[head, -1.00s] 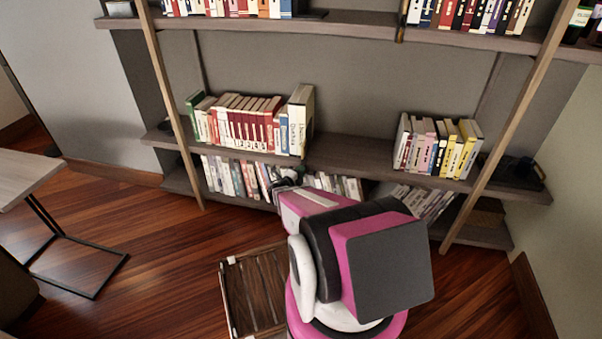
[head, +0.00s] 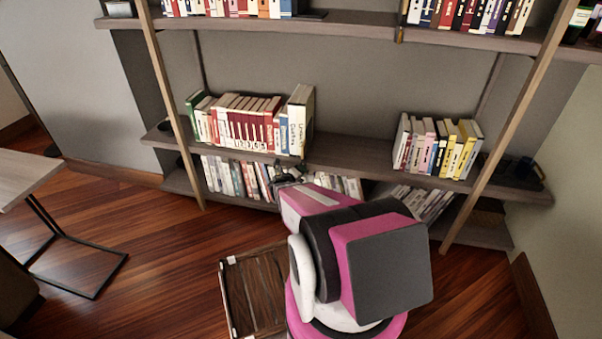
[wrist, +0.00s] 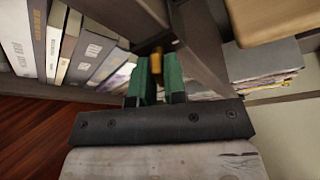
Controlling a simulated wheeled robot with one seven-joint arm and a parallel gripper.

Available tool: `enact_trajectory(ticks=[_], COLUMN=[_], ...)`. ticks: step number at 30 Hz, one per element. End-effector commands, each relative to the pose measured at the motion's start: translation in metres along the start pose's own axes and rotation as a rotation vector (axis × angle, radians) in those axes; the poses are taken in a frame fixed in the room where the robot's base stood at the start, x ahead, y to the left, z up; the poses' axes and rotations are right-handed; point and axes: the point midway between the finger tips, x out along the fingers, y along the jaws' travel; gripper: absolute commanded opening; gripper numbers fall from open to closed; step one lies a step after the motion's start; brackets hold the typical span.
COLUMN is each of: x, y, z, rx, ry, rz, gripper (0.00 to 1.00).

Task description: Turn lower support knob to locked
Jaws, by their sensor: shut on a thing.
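The lower support knob (wrist: 156,62) is a small brass-coloured piece under a dark shelf support in the wrist view. My gripper (wrist: 156,78) has two green-padded fingers, close together, with the knob between their tips. The gripper is shut on the knob. In the head view my gripper (head: 286,181) is small and dark at the middle shelf's front edge, mostly hidden by my arm. The knob's marking and exact turn angle cannot be made out.
Red and white books (head: 240,122) and yellow and white books (head: 438,147) stand on the middle shelf (head: 350,153). More books (wrist: 90,60) lean close left of my gripper. A slatted wooden crate (head: 255,290) sits on the floor, and a table (head: 25,175) stands at left.

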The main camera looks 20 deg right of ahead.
Motion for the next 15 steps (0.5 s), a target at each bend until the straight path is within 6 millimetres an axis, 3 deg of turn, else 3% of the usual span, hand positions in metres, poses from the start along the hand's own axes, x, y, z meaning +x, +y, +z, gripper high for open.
enact_trajectory(ticks=[15], x=[-0.0008], y=[-0.0024], z=[-0.0010], rx=[0.455], ry=[0.000], rz=[0.192], gripper=[0.00])
